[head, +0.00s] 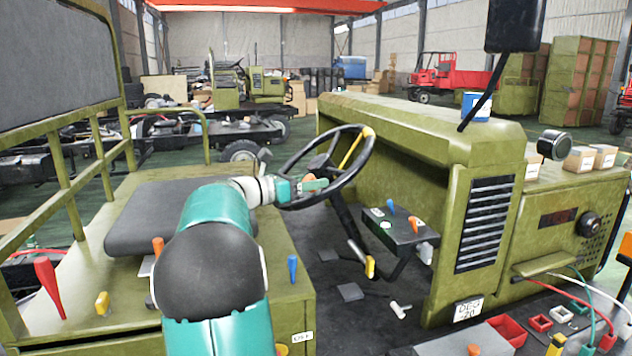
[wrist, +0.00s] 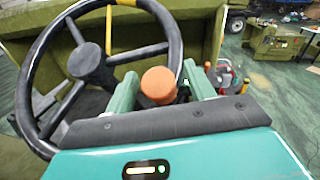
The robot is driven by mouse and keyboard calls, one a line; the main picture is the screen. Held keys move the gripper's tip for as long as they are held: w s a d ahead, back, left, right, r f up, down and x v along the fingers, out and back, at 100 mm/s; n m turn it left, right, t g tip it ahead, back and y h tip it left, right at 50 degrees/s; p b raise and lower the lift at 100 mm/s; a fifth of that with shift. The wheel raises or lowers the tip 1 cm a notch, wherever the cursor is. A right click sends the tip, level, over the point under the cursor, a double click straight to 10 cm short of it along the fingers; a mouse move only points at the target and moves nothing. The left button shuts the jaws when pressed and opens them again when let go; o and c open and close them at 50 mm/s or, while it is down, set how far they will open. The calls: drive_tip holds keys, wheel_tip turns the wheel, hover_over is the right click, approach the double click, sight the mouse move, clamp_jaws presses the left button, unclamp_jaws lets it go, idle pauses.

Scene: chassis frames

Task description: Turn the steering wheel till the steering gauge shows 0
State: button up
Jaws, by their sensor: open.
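The steering wheel (head: 366,160) has a dark rim, dark spokes and a yellow-marked part. It also fills the left of the wrist view (wrist: 28,85). An orange knob (wrist: 159,85) is at the rim's near right side in the wrist view. My gripper (head: 306,186) is at the wheel's near-left rim in the head view. In the wrist view its two green fingers (wrist: 162,92) are open, one on each side of the knob; contact is unclear. A small white plate (head: 468,309), apparently the steering gauge, reads "DEG" and what looks like 20; any sign is unclear.
A black control box (head: 398,228) with small levers stands right of the wheel. A dark seat (head: 165,215) is behind my arm. Red (head: 47,285) and blue (head: 292,268) levers rise from the green deck. The green hood (head: 400,120) lies beyond the wheel.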

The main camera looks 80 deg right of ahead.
sight(334, 180)
drive_tip(key=shift+x, duration=0.9)
clamp_jaws()
drive_tip(key=shift+s+d+r+n+t+h, duration=0.2)
drive_tip(key=shift+s+r+n+t+h, duration=0.4)
drive_tip(key=shift+n, duration=0.25)
drive_tip(key=shift+s+d+r+n+t+h, duration=0.25)
drive_tip(key=shift+s+r+n+t+h, duration=0.15)
drive_tip(key=shift+s+r+n+t, duration=0.35)
drive_tip(key=shift+s+d+r+n+t+h, duration=0.2)
drive_tip(key=shift+s+n+t, duration=0.2)
drive_tip(key=shift+n, duration=0.15)
drive_tip(key=shift+s+d+r+n+t+h, duration=0.1)
drive_tip(key=shift+s+d+n+t, duration=0.2)
drive_tip(key=shift+n, duration=0.25)
unclamp_jaws()
